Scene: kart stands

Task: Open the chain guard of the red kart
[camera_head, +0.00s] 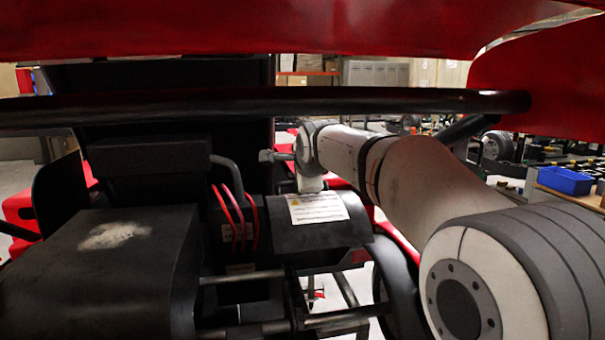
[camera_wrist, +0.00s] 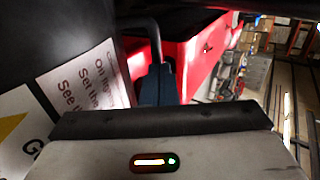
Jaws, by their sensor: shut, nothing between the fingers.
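The chain guard (camera_head: 345,226) is a dark curved cover in the middle of the head view. A white warning label (camera_head: 318,208) is on its top. My arm reaches in from the right, and its wrist end stands just above and behind the guard. In the wrist view, the label (camera_wrist: 78,82) fills the left side. My gripper (camera_wrist: 160,70) shows as dark narrow fingers, shut and empty, beside the label. A dark bent bar (camera_wrist: 152,32) meets the fingertips in the picture; I cannot tell whether they touch.
A dark bar (camera_head: 250,104) crosses in front of my head camera, under red bodywork (camera_head: 260,28). A dark box-shaped part (camera_head: 100,265) stands at the left, and red hoses (camera_head: 236,215) run beside the guard. A blue bin (camera_head: 565,181) is at the far right.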

